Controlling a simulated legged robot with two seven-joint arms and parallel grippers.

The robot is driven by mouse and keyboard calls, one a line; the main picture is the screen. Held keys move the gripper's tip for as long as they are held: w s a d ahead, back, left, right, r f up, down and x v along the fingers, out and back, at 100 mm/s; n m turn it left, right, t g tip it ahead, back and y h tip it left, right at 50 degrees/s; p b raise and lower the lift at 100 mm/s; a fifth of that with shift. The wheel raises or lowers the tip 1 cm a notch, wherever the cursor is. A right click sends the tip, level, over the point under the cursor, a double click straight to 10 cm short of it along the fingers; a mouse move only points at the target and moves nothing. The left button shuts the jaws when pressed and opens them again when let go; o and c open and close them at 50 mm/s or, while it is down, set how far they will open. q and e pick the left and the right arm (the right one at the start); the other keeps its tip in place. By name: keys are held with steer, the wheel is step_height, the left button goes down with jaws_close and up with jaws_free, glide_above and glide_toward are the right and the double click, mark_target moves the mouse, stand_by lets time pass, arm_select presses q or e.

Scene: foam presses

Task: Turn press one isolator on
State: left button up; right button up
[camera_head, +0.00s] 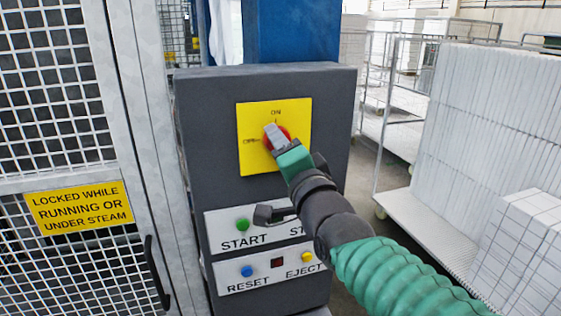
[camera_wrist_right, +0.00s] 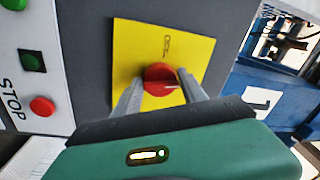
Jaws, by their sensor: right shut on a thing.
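The press isolator is a red rotary knob (camera_head: 284,133) on a yellow plate (camera_head: 249,121) on the dark grey control box (camera_head: 200,120). ON is printed above the knob and OFF to its left. My right gripper (camera_head: 271,134) reaches in from the lower right and is shut on the knob, hiding part of it. In the wrist view the fingers (camera_wrist_right: 162,88) stand on either side of the red knob (camera_wrist_right: 160,74). A pale line on the knob seems to point right, away from STOP; its exact setting is hard to tell. My left gripper is not in view.
Below are a green START button (camera_head: 242,225), a blue RESET button (camera_head: 247,271) and a yellow EJECT button (camera_head: 307,257). A mesh gate (camera_head: 128,100) with a yellow warning sign (camera_head: 82,207) stands left. A rack of white blocks (camera_head: 480,130) stands right.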

steer(key=shift+a+f+m+b, duration=0.1)
steer(key=shift+f+m+b, duration=0.2)
steer(key=shift+m+b, duration=0.7)
steer(key=shift+m, duration=0.3)
steer(key=o, duration=1.1)
steer(key=shift+c, duration=0.2)
steer(key=shift+o, duration=1.3)
steer(key=shift+w, duration=0.2)
steer(key=shift+s+r, duration=0.1)
steer(key=shift+r, duration=0.05)
